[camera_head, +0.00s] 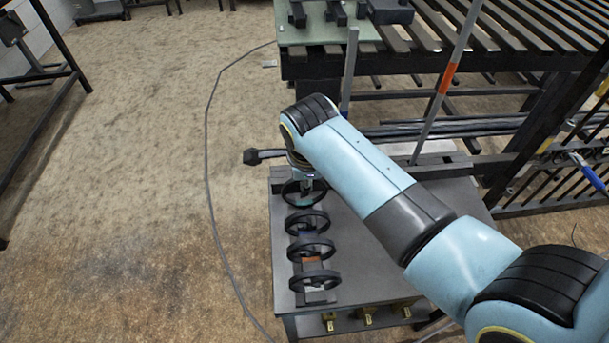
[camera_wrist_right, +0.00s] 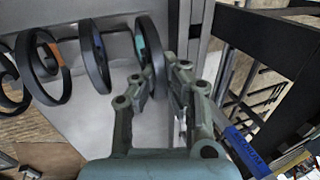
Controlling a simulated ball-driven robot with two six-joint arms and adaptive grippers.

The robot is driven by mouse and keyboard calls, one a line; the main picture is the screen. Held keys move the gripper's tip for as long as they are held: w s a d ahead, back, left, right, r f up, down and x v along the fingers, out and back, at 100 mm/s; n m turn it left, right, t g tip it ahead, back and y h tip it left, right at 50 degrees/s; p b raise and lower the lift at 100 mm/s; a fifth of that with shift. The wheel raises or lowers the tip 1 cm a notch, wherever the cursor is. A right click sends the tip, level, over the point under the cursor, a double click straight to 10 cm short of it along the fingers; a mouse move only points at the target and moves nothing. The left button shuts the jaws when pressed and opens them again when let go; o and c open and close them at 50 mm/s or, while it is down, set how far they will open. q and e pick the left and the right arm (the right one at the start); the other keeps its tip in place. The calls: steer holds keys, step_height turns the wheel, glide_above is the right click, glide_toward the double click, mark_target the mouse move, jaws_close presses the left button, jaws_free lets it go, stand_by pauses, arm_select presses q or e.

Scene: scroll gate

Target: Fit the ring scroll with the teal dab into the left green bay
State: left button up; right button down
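Several dark ring scrolls stand in a row on the grey table. The ring with the teal dab (camera_head: 304,193) is the farthest one; its teal dab shows on the inner rim in the right wrist view (camera_wrist_right: 140,41). My right gripper (camera_head: 306,184) is at this ring, and my arm hides part of it. In the wrist view my right gripper (camera_wrist_right: 164,68) has its fingers apart, with the ring's lower rim between or just beside them; contact is unclear. A pale green board (camera_head: 320,33) with dark uprights lies at the top; no separate green bay can be made out. My left gripper is out of view.
Nearer rings carry a blue dab (camera_wrist_right: 97,41) and an orange dab (camera_wrist_right: 57,48). A grey post (camera_head: 349,75) and an orange-banded pole (camera_head: 447,78) rise beyond the table (camera_head: 369,285). A slatted bench (camera_head: 480,45) stands behind. The floor at left is open, with a cable.

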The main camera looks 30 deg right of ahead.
steer(key=shift+f+b, duration=0.95)
steer(key=shift+f, duration=0.7)
stand_by(1.2)
steer(key=c, duration=1.4)
jaws_free()
steer(key=d+v, duration=0.1)
steer(key=v, duration=0.6)
steer(key=shift+a+r, duration=0.2)
steer(key=shift+a, duration=0.35)
steer(key=shift+s, duration=0.2)
